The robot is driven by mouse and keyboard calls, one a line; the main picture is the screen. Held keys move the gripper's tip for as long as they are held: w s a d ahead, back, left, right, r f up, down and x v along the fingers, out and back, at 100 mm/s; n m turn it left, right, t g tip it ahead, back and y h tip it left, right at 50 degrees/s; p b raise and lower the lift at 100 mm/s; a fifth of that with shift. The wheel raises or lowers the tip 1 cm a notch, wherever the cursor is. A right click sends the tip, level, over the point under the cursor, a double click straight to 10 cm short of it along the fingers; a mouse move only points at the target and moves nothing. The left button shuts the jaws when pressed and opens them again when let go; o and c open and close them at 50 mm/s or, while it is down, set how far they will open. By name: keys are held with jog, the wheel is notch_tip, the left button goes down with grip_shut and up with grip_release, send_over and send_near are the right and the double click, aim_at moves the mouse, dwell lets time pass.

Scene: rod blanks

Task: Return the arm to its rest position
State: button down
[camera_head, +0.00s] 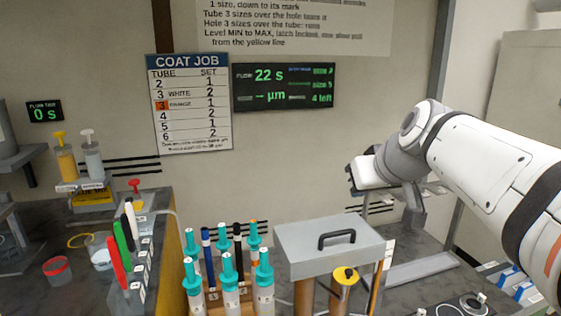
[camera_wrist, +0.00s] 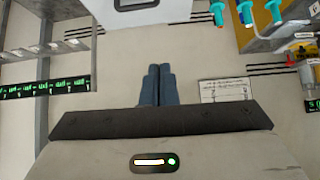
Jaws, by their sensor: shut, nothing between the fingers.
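My arm (camera_head: 490,165) reaches in from the right in the head view, raised above the bench. My gripper (camera_wrist: 159,86) shows in the wrist view with its two blue-grey fingers together and nothing between them. In the head view the gripper end is at the arm's left end, and its fingers are hard to make out. The gripper is apart from the grey lidded box (camera_head: 330,245) and the teal-capped tubes (camera_head: 228,270), which stand to its lower left.
A black-handled lid tops the box. Colored handles (camera_head: 124,240) stand in a row on the left bench near pump bottles (camera_head: 64,158). A COAT JOB board (camera_head: 190,100) and a dark display (camera_head: 285,87) hang on the wall. A coiled cable (camera_head: 470,303) lies at lower right.

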jog(key=s+f+m+g+h+p, duration=0.2)
jog(key=s+g+p, duration=0.4)
jog(key=s+p, duration=1.2)
jog(key=shift+f+m+h+p, duration=0.3)
jog(key=shift+m+p, duration=0.1)
jog(key=shift+p, duration=0.35)
